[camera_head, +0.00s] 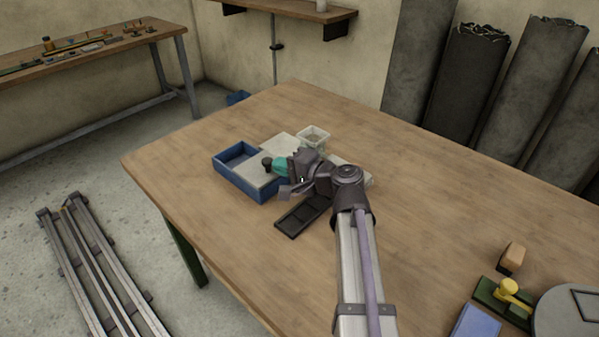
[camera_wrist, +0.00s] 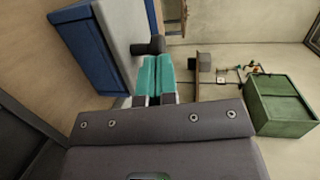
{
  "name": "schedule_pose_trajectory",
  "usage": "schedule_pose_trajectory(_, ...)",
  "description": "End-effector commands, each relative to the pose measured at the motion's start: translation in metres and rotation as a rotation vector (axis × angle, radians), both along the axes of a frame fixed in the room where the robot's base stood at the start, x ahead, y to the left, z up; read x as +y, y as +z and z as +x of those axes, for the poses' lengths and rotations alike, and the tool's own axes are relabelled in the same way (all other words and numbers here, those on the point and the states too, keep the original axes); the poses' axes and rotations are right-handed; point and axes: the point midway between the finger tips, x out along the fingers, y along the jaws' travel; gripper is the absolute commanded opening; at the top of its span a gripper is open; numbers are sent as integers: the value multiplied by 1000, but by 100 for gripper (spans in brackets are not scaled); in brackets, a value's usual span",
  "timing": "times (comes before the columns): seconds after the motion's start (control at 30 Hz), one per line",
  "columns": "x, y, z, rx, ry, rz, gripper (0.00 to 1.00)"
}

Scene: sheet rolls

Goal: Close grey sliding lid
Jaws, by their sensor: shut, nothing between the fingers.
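A blue box (camera_head: 222,168) sits on the table, its left part open. A grey sliding lid (camera_head: 252,176) covers its right part; box (camera_wrist: 84,45) and lid (camera_wrist: 118,28) also show in the wrist view. A dark round knob (camera_head: 267,162) stands on the lid and shows in the wrist view (camera_wrist: 148,47). My gripper (camera_head: 277,165) has teal fingers, shut and empty, right beside the knob on its right side. In the wrist view the fingertips (camera_wrist: 156,62) reach the knob; I cannot tell whether they touch it.
A black tray (camera_head: 302,215) lies in front of the box. A small pale container (camera_head: 313,136) stands behind my gripper. A yellow-knobbed green item (camera_head: 508,289) and a brown block (camera_head: 512,257) are at the right. The table left of the box is clear.

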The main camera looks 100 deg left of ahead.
Motion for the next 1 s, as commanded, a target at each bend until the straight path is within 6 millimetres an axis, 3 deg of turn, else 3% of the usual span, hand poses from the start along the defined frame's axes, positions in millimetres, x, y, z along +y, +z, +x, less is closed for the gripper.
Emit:
schedule_pose_trajectory(0.5, 7, -1, -11, 0, -1, 0, 0)
schedule_pose_trajectory(0.83, 51, -1, -75, -1, 1, 0, 0)
schedule_pose_trajectory(1.0, 62, -1, -93, -1, -1, 0, 0)
